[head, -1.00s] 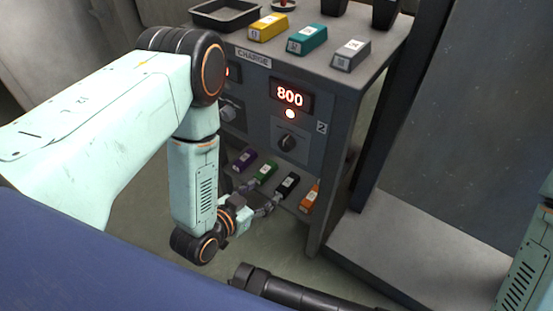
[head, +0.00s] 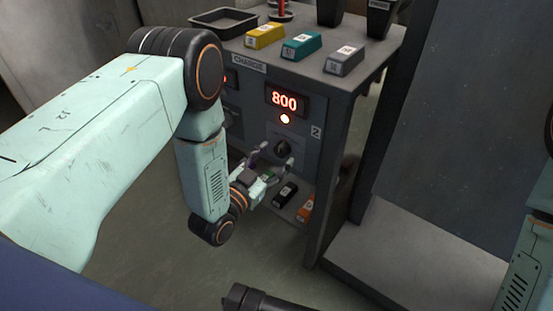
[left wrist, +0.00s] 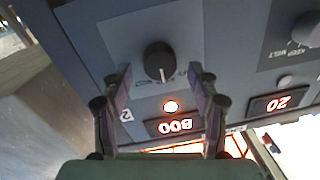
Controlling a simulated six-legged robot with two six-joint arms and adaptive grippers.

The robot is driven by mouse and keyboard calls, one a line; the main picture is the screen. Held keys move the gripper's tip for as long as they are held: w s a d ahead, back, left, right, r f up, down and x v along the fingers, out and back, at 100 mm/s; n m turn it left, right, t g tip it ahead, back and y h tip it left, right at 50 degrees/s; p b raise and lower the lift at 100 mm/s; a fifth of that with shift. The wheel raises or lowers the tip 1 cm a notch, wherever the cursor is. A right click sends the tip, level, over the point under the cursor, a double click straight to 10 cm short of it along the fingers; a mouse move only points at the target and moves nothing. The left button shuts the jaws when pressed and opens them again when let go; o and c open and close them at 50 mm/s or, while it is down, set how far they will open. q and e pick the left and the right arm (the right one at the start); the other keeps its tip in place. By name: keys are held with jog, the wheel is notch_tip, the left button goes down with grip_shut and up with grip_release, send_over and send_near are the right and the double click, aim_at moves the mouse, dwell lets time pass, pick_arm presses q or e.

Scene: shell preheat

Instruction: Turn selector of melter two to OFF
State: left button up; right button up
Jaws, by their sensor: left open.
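The melter two selector is a round black knob (head: 283,147) on the grey panel, below a lit lamp (head: 285,118) and a display (head: 287,100) reading 800. A "2" label is at right. In the left wrist view, turned over, the selector (left wrist: 159,60) shows a pale mark towards the lamp (left wrist: 171,106). My left gripper (head: 277,154) is open and empty in front of the panel. In the left wrist view its fingers (left wrist: 161,72) stand either side of the knob's line; I cannot tell whether they touch it. My right gripper is out of view.
Yellow (head: 264,35), teal (head: 301,46) and grey (head: 344,60) bars lie on the cabinet top beside a black tray (head: 222,22). Black (head: 285,194) and orange (head: 306,209) bars lie on the lower shelf. Another display (left wrist: 280,103) and knob (left wrist: 309,28) are beside melter two's controls.

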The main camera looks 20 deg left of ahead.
pick_arm(q)
jog(key=shift+w+d, duration=0.2)
jog(key=shift+w, duration=0.5)
jog(key=shift+c, duration=0.5)
jog(key=c, duration=1.1)
